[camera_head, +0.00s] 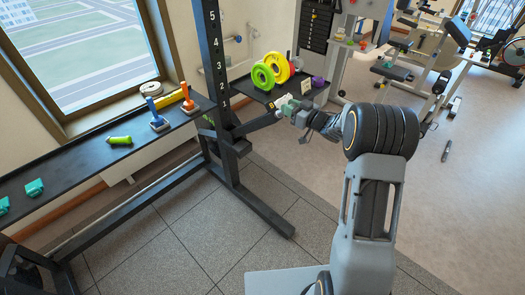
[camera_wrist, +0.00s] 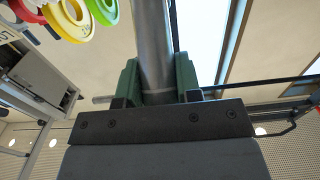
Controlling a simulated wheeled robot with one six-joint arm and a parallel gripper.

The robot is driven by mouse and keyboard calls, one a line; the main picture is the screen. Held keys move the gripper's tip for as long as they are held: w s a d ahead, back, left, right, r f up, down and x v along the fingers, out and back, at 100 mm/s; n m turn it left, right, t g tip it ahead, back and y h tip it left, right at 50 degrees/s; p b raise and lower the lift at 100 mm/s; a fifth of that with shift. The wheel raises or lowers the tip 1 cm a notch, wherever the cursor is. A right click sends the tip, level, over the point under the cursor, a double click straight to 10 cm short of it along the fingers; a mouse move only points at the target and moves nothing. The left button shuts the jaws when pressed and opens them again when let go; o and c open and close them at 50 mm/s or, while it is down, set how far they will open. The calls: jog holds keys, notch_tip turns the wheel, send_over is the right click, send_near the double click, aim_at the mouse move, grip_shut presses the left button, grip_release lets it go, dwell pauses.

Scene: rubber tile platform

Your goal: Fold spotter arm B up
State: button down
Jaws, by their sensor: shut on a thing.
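A dark spotter arm (camera_head: 262,122) juts from the numbered rack upright (camera_head: 215,70), sloping slightly up towards my gripper (camera_head: 289,106). No letter on it can be read. My gripper is shut near its outer end. In the wrist view, the green fingers of my gripper (camera_wrist: 158,88) stand on either side of a round grey metal bar (camera_wrist: 153,45), gripping it. The bar runs away from the gripper towards the top of that picture. The spotter arm's very tip is hidden by my gripper in the head view.
A black shelf (camera_head: 75,165) under the window holds a green bottle-like item (camera_head: 119,140), a blue-handled tool (camera_head: 156,115) and an orange-handled one (camera_head: 187,99). Green (camera_head: 263,76) and red (camera_head: 277,67) weight plates stand on a tray close behind my gripper. Grey floor tiles lie clear in front.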

jog(key=shift+w+r, duration=0.1)
jog(key=shift+r, duration=0.25)
jog(key=shift+w+a+r, duration=0.1)
jog(key=shift+r, duration=0.15)
jog(key=w+a+r+p, duration=0.7)
jog(key=r, duration=0.1)
jog(key=shift+w, duration=0.35)
jog(key=w+a+r+p, duration=0.5)
jog(key=w+a+p, duration=0.3)
jog(key=w+p, duration=0.1)
jog(key=shift+a+p, duration=0.35)
jog(key=shift+p, duration=0.15)
jog(key=shift+w, duration=0.1)
